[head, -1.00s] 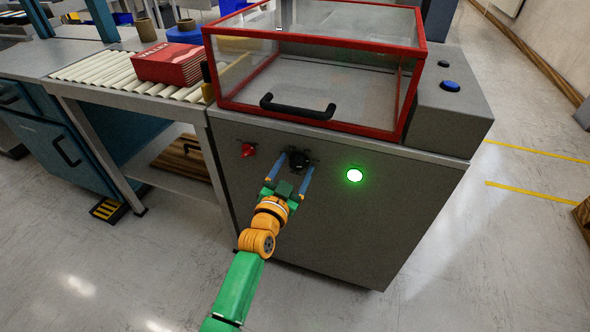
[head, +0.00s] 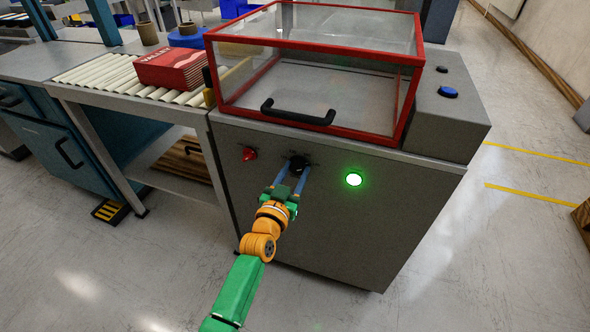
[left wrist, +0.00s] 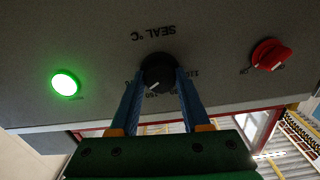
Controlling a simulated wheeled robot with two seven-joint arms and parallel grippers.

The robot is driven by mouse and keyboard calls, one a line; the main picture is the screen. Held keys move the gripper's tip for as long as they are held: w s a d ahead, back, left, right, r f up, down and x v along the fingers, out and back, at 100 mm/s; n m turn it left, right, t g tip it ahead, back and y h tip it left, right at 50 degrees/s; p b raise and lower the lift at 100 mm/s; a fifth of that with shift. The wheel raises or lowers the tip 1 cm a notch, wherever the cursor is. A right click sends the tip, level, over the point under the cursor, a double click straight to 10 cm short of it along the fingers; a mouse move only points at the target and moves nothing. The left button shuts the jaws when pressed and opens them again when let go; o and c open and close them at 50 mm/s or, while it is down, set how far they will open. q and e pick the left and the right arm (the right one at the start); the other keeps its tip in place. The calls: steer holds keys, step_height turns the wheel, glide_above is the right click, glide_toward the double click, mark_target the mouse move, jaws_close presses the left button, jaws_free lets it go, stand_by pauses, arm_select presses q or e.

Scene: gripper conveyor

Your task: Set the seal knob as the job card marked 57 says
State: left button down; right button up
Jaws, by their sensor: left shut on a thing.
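The black seal knob (head: 298,163) is on the front panel of the grey machine. In the left wrist view the knob (left wrist: 158,74) sits under upside-down lettering reading SEAL °C. It has a white pointer line, and some scale numbers around it are partly hidden by my fingers. My left gripper (head: 292,175) is at the knob, with its two blue fingers (left wrist: 158,85) shut on it, one on each side. My right gripper is not in view. I see no job card marked 57 that I can read.
A red switch (head: 249,154) is left of the knob and a lit green button (head: 354,180) is right of it. Above is a red-framed clear hood with a black handle (head: 297,113). A red box (head: 177,66) lies on the roller conveyor (head: 112,77).

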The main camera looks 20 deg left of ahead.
arm_select(q)
steer(key=n+p, duration=0.1)
steer(key=n, duration=0.2)
steer(key=shift+n, duration=1.9)
steer(key=shift+c, duration=1.9)
jaws_free()
